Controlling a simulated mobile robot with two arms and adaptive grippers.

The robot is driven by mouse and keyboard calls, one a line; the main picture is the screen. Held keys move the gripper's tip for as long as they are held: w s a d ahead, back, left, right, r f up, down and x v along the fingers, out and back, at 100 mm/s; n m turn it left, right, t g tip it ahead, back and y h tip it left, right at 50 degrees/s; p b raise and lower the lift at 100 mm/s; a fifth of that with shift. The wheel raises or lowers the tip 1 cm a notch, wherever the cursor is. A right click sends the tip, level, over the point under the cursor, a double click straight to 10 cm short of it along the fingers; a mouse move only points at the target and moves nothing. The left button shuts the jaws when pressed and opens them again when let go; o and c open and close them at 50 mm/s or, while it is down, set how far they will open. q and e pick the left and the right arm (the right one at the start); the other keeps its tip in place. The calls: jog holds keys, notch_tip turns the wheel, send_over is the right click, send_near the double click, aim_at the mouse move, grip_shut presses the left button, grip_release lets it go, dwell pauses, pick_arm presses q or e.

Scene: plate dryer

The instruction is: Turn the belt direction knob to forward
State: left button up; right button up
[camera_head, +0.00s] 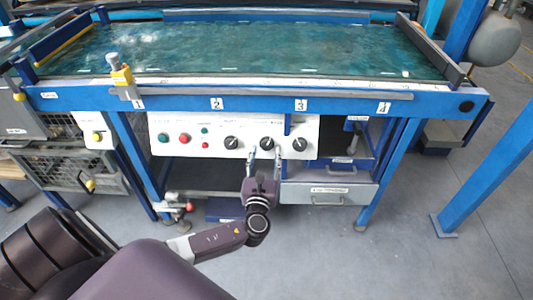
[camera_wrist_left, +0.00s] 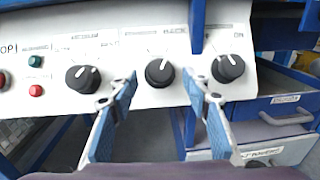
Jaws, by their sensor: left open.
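A white control panel (camera_head: 212,124) under the table edge carries three black knobs with white pointer marks. In the left wrist view they are the left knob (camera_wrist_left: 83,78), the middle knob (camera_wrist_left: 160,72) and the right knob (camera_wrist_left: 228,68). The labels are too blurred to tell which is the belt direction knob. The middle knob's pointer tilts slightly right of straight up. My left gripper (camera_head: 264,153) is open in front of the panel, its fingers (camera_wrist_left: 160,90) either side of the middle knob in view; contact cannot be told. My right gripper is out of view.
A green button (camera_head: 163,138) and a red button (camera_head: 184,138) sit on the panel's left. A blue upright (camera_wrist_left: 197,25) hangs over the panel between the middle and right knobs. A grey drawer (camera_head: 328,193) is below right.

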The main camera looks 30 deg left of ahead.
pick_arm(q)
jog(key=shift+x, duration=0.95)
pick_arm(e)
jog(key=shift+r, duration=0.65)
pick_arm(q)
jog(key=shift+c, duration=0.4)
jog(key=c, duration=1.1)
